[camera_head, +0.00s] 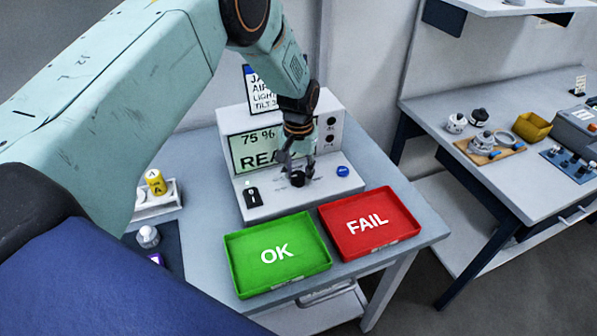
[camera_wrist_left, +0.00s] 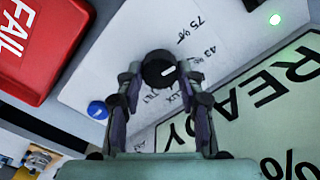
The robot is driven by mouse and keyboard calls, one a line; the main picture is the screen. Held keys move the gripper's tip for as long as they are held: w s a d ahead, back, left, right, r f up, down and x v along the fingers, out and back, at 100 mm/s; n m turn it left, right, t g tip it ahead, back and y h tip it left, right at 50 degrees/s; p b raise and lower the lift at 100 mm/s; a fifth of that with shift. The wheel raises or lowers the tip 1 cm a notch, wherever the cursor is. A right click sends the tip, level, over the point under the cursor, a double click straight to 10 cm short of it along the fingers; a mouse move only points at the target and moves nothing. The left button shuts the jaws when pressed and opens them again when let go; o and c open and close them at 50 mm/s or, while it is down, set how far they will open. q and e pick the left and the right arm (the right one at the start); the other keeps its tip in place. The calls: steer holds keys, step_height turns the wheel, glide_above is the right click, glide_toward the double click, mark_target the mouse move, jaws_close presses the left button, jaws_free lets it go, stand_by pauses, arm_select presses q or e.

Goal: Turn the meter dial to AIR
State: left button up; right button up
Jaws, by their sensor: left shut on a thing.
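The meter (camera_head: 330,125) is a white console on the table, with a pale green screen (camera_head: 243,155) reading "75 %" and "READY", partly hidden by my arm. Its black dial (camera_head: 297,180) sits on the sloped front panel. In the left wrist view the dial (camera_wrist_left: 158,68) has a white pointer mark on the side toward the screen, near small printed labels I cannot fully read. My left gripper (camera_head: 299,168) is down at the dial, its fingers on either side and shut on it; the fingers also show in the left wrist view (camera_wrist_left: 160,82). My right gripper is not in view.
A blue button (camera_head: 343,171) sits right of the dial and a black switch (camera_head: 252,196) left. A green OK tray (camera_head: 235,262) and red FAIL tray (camera_head: 401,211) lie in front. A card (camera_head: 259,90) stands behind the meter. Another workbench (camera_head: 440,110) is at right.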

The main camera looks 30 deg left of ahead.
mark_target(298, 175)
arm_select(q)
steer(key=m, duration=0.6)
steer(key=shift+m+b, duration=0.3)
steer(key=shift+b, duration=0.05)
steer(key=m, duration=0.5)
steer(key=shift+r, duration=0.1)
steer(key=o, duration=1.2)
step_height(298, 175, up, 12)
steer(key=shift+f, duration=0.1)
